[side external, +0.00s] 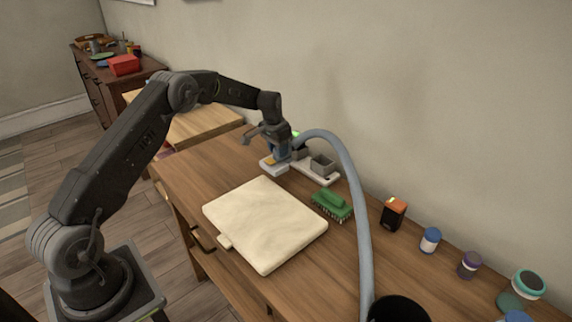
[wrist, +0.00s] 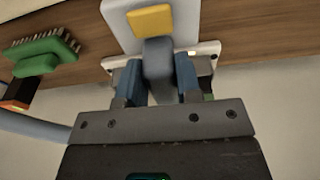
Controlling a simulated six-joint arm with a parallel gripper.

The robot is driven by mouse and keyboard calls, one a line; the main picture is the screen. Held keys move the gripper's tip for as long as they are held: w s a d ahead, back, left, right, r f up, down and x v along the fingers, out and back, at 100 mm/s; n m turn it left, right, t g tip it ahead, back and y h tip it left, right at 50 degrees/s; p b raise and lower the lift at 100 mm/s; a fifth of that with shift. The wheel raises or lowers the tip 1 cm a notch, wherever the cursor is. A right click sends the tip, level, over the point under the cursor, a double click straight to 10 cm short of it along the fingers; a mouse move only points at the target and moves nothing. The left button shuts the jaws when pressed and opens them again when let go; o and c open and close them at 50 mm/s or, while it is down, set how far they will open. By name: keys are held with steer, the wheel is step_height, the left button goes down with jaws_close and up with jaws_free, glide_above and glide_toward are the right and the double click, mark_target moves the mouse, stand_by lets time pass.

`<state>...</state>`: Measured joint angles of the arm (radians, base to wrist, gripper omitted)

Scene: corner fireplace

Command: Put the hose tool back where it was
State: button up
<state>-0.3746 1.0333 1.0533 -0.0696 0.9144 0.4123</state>
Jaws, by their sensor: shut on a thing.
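My gripper (side external: 281,147) is over the far end of the wooden bench, beside the wall. In the wrist view its two blue-padded fingers (wrist: 157,80) are shut on the grey-blue neck of the hose tool (wrist: 158,58). A white block with a yellow patch (wrist: 150,20) lies at the end of that neck; I cannot tell whether it is joined to it. The grey-blue hose (side external: 349,178) arches from the gripper down to the front. A white rack with grey sockets (side external: 328,178) stands right beside the gripper. The contact between tool and rack is hidden.
A cream pad (side external: 264,222) covers the middle of the bench (side external: 180,175). A green brush (side external: 332,204), an orange-and-black box (side external: 394,213) and several jars (side external: 430,240) stand along the wall. A black round container (side external: 398,309) is at the front.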

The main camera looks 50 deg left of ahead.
steer(key=shift+w+d+f, duration=0.3)
steer(key=shift+f, duration=0.6)
steer(key=shift+w+d+f, duration=0.3)
steer(key=shift+f, duration=0.6)
steer(key=shift+w+d+f, duration=0.3)
steer(key=shift+f, duration=0.6)
steer(key=shift+f, duration=0.1)
steer(key=o, duration=0.9)
steer(key=shift+f, duration=0.1)
